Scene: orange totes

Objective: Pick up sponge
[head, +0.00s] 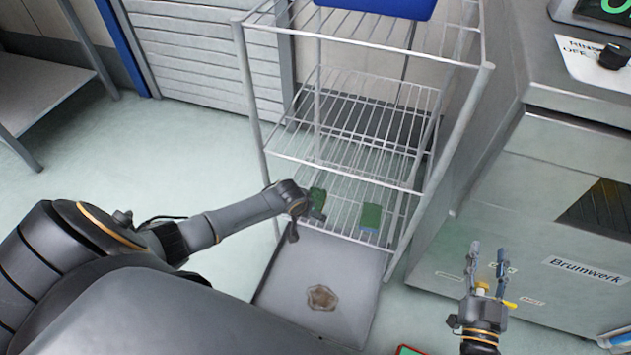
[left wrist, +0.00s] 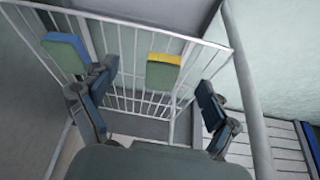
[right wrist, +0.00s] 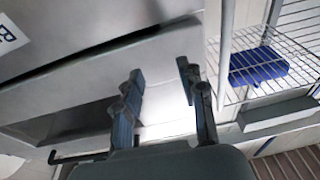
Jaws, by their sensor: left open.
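Two green sponges lie on the lowest wire shelf of the rack. One sponge (head: 370,217) has a blue edge and also shows at the upper left of the left wrist view (left wrist: 66,52). The other sponge (head: 318,197) is beside my left gripper (head: 306,222), which partly covers it; in the left wrist view it has a yellow edge (left wrist: 163,74). The left gripper is open, its fingers (left wrist: 152,98) on either side of the yellow-edged sponge's direction, with nothing between them. My right gripper (head: 487,268) is open and empty in front of the steel unit.
The wire rack (head: 484,85) has posts and shelves around the sponges. A grey tray (head: 345,258) with a brown patch lies below in front. A blue tote (head: 385,7) is on top. The steel unit (head: 480,210) stands at the right. Floor at left is clear.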

